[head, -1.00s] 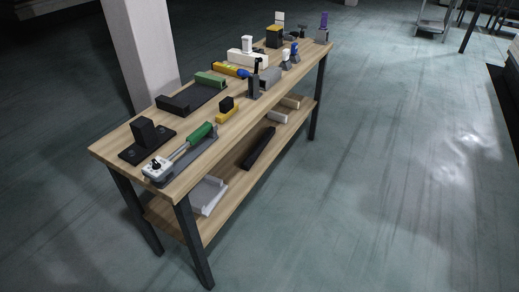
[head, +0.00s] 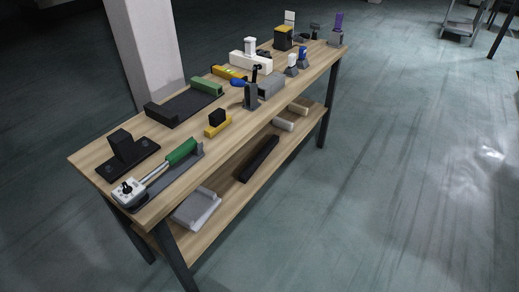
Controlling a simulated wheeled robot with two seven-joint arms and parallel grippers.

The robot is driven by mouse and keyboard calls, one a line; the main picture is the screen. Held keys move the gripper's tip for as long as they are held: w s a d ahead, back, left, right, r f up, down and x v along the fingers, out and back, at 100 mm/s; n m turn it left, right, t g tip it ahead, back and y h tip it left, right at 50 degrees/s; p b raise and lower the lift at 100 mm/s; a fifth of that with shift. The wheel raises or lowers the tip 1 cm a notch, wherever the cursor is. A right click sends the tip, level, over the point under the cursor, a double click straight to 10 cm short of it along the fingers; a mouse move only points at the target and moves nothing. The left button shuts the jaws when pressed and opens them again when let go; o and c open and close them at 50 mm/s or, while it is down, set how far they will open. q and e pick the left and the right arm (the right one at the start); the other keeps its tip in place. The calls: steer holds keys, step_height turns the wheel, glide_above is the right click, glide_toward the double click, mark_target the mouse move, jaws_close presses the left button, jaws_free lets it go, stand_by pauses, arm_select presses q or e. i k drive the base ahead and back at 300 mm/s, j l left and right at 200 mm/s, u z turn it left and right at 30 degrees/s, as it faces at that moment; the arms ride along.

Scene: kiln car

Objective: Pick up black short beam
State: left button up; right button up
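A dark, short, bar-shaped block (head: 161,114) lies at the left end of a flat dark tray (head: 187,104) on the tabletop. A longer black beam (head: 258,158) lies on the lower shelf, near its middle, with free space around it. A small black block (head: 217,117) sits on a yellow base (head: 218,129) on the tabletop. I cannot tell for sure which of these is the black short beam. Neither of my grippers is in view.
The wooden table (head: 97,152) holds a green-handled tool (head: 181,152), a green block (head: 207,86) and several other items. The lower shelf also carries a grey tray (head: 197,208) and pale rolls (head: 283,124). A pillar (head: 143,50) stands behind.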

mark_target(249, 170)
steer(key=i+l+u, duration=0.1)
steer(key=i+l, duration=0.15)
steer(key=i+l+u, duration=0.1)
steer(key=i+l, duration=0.15)
steer(key=l, duration=0.15)
steer(key=i+l+u, duration=0.1)
steer(key=l, duration=0.25)
steer(key=i+l+u, duration=0.1)
steer(key=i+l, duration=0.2)
steer(key=i+l+u, duration=0.1)
steer(key=l, duration=0.35)
steer(key=i+l+u, duration=0.1)
steer(key=i+l, duration=0.2)
steer(key=i+l+u, duration=0.1)
steer(key=l, duration=0.45)
steer(key=i, duration=0.05)
